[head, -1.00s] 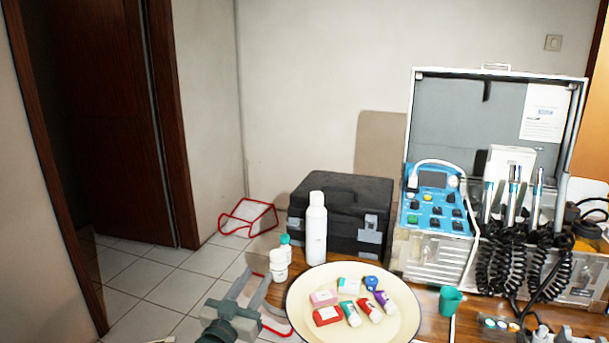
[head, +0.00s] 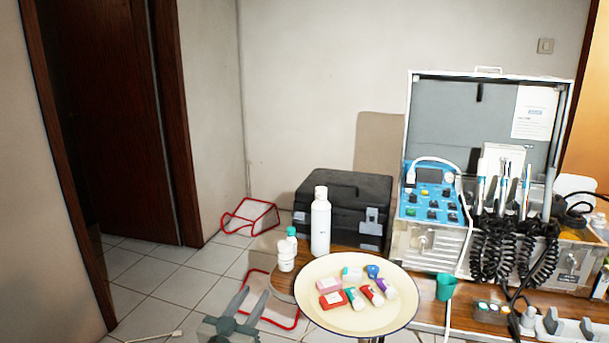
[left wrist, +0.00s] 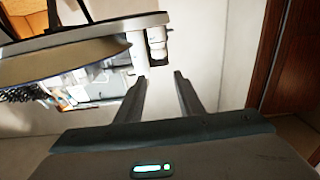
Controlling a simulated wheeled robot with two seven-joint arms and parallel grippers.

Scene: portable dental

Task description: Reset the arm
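My left gripper (head: 252,297) is at the lower left in the head view, left of the table's edge and over the tiled floor. It also shows in the left wrist view (left wrist: 160,77), with its two fingers apart and nothing between them. Small white bottles (head: 287,256) stand on the table just beyond it, apart from the fingers; one shows in the left wrist view (left wrist: 156,40). My right gripper is not seen in either view.
A round cream tray (head: 330,270) holds several small boxes and tubes. A tall white bottle (head: 320,226), black case (head: 343,205), green cup (head: 446,287) and open dental unit (head: 430,238) stand nearby. A red frame (head: 249,217) stands on the floor.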

